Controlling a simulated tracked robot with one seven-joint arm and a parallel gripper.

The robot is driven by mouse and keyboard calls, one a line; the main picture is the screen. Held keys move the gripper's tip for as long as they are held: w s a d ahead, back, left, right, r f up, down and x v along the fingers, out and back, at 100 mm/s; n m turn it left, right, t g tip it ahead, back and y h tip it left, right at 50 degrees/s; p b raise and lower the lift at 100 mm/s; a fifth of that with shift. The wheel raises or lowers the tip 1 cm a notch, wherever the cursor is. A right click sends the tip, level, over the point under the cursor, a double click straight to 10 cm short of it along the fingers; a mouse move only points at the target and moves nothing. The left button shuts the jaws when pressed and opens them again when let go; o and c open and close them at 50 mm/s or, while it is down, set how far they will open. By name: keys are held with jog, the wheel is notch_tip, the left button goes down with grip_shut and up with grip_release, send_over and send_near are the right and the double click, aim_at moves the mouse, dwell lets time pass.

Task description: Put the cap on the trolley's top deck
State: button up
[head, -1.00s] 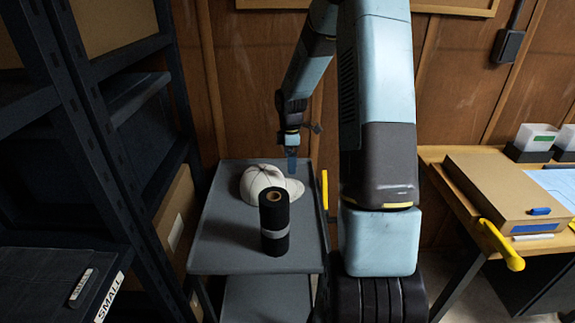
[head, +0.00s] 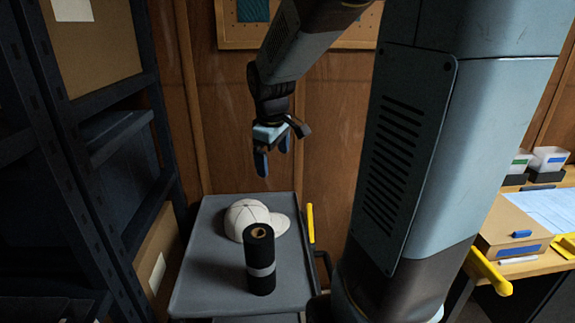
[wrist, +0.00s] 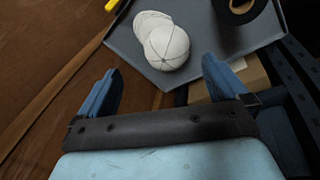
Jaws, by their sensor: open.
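The white cap (head: 252,217) with dark seams lies on the grey top deck (head: 203,260) of the trolley, toward its back, brim to the right. My gripper (head: 272,165) is above the cap and the deck's back edge, clearly apart from both. In the wrist view my gripper (wrist: 160,90) has its two blue fingers spread wide with nothing between them. The cap (wrist: 167,47) shows beyond the fingers there, resting on the deck (wrist: 215,30).
A black roll (head: 260,262) with a grey band stands upright on the deck, just in front of the cap. A yellow handle (head: 310,223) is at the trolley's right side. Dark shelving (head: 90,170) stands close on the left, a wooden desk (head: 540,270) on the right.

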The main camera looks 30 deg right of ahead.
jog(key=s+a+r+m+t, duration=0.1)
jog(key=s+a+r+m, duration=0.1)
jog(key=s, duration=0.7)
jog(key=s+a+r+m+t+y, duration=0.1)
jog(key=s+a+r+m, duration=0.2)
jog(key=s, duration=0.5)
jog(key=shift+s+r+m+t, duration=0.35)
jog(key=shift+r+m+t, duration=0.05)
jog(key=shift+r+m, duration=0.5)
